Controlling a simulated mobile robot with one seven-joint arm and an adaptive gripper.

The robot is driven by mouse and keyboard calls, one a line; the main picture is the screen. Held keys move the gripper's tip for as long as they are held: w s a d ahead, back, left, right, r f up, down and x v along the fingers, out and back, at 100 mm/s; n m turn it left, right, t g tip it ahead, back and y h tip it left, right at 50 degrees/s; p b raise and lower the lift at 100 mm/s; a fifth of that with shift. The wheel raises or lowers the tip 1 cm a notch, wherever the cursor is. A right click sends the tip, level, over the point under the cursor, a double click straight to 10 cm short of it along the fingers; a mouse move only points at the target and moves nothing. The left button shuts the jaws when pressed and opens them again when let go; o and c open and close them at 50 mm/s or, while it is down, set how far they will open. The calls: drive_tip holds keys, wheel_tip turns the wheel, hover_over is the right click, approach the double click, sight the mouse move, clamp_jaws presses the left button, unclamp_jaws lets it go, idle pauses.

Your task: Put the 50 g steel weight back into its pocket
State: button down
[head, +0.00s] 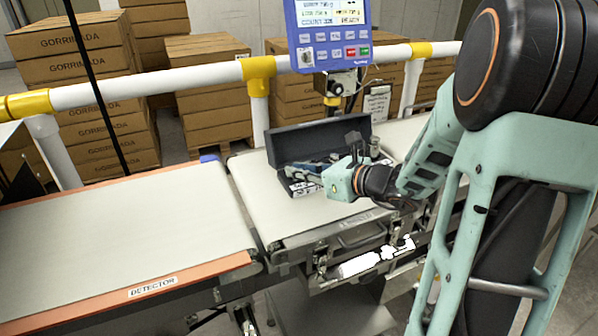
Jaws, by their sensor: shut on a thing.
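An open dark case (318,142) stands on the pale weighing belt, its lid raised at the back. A white marked label shows at its front left. My gripper (292,172) reaches in from the right, over the front of the case, and is shut on the 50 g steel weight. The weight itself is too small and too covered by the fingers to make out. The pockets inside the case are mostly hidden by my gripper and wrist. A small grey metal cylinder (375,146) shows just right of the case, behind my wrist.
The weighing belt (262,205) is bare left of the case. The detector belt (110,235) at left is empty. A blue display unit (329,30) and a white rail (165,85) stand behind the case. Stacked cartons (205,95) fill the background.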

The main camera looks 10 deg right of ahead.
drive_tip(key=shift+f, duration=0.1)
drive_tip(key=c, duration=2.4)
unclamp_jaws()
drive_tip(key=shift+f, duration=0.1)
drive_tip(key=shift+o, duration=0.8)
drive_tip(key=shift+r, duration=0.25)
drive_tip(key=p+v, duration=0.2)
drive_tip(key=v, duration=1)
drive_tip(key=shift+d, duration=0.1)
